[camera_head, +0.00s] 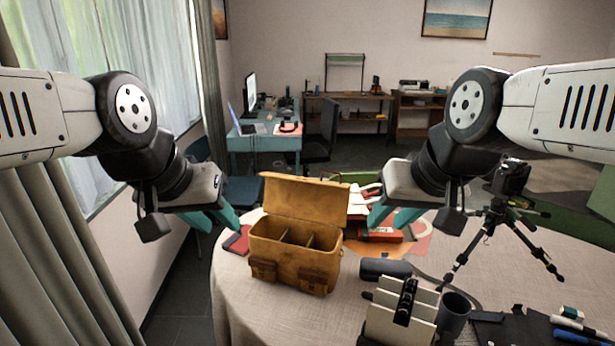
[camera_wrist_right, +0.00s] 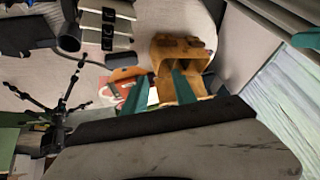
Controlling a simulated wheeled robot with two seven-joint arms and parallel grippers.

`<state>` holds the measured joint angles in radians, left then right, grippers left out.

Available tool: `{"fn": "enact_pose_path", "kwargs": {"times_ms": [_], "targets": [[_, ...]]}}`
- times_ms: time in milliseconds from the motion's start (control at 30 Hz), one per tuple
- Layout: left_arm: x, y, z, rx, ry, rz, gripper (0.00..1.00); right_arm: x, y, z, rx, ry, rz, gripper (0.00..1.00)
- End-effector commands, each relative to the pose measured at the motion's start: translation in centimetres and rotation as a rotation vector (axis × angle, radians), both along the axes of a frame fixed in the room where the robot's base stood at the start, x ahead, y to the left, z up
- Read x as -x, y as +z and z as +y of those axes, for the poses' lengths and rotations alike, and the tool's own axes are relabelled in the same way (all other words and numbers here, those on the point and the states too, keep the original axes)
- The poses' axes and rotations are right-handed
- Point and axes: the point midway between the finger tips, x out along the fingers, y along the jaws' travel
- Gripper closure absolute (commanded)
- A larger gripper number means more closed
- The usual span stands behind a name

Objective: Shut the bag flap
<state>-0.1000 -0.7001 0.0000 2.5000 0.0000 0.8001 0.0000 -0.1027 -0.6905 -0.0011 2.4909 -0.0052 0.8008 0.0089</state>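The tan leather bag (camera_head: 295,262) stands upright on the round table, its divided inside showing. Its flap (camera_head: 304,200) is up, standing at the back of the opening. The bag also shows in the right wrist view (camera_wrist_right: 181,52), beyond my right fingers. My left gripper (camera_head: 222,222) has teal fingers spread apart, left of the bag and clear of the flap. My right gripper (camera_head: 388,219) is to the right of the flap, apart from it. Its two teal fingers are spread with nothing between them in the right wrist view (camera_wrist_right: 155,84).
The table (camera_head: 236,300) also carries a red book (camera_head: 237,240) left of the bag, a dark cylinder (camera_head: 386,268), a cream block-like object (camera_head: 400,315), a dark cup (camera_head: 453,314) and a small camera tripod (camera_head: 497,222) on the right. A curtain (camera_head: 55,250) hangs at the left.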

Motion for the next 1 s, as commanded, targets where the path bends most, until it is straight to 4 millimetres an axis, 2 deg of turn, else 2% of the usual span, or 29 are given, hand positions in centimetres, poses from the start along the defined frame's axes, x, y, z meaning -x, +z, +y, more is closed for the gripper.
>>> {"fn": "enact_pose_path", "kwargs": {"times_ms": [33,133,167,333,500,700,800,900,1000], "targets": [[0.0,0.0,0.0,0.0,0.0,0.0,0.64,-0.6,0.3,0.0,0.0,-0.004,0.005,0.79],[0.0,0.0,0.0,0.0,0.0,0.0,0.64,-2.9,1.4,-0.3,0.004,-0.029,0.021,0.98],[0.0,0.0,0.0,0.0,0.0,0.0,0.64,-3.9,1.8,-0.3,0.007,-0.039,0.026,1.0],[0.0,0.0,0.0,0.0,0.0,0.0,0.64,-11.1,3.9,-0.5,0.027,-0.124,0.059,1.0],[0.0,0.0,0.0,0.0,0.0,0.0,0.64,-19.0,4.8,0.3,0.06,-0.221,0.069,1.0],[0.0,0.0,0.0,0.0,0.0,0.0,0.64,-28.1,4.1,2.4,0.11,-0.331,0.053,1.0],[0.0,0.0,0.0,0.0,0.0,0.0,0.64,-31.8,3.5,3.7,0.131,-0.379,0.033,1.0],[0.0,0.0,0.0,0.0,0.0,0.0,0.64,-34.5,2.8,4.9,0.147,-0.416,0.014,1.0],[0.0,0.0,0.0,0.0,0.0,0.0,0.64,-36.2,2.4,5.6,0.156,-0.438,-0.001,1.0]]}}
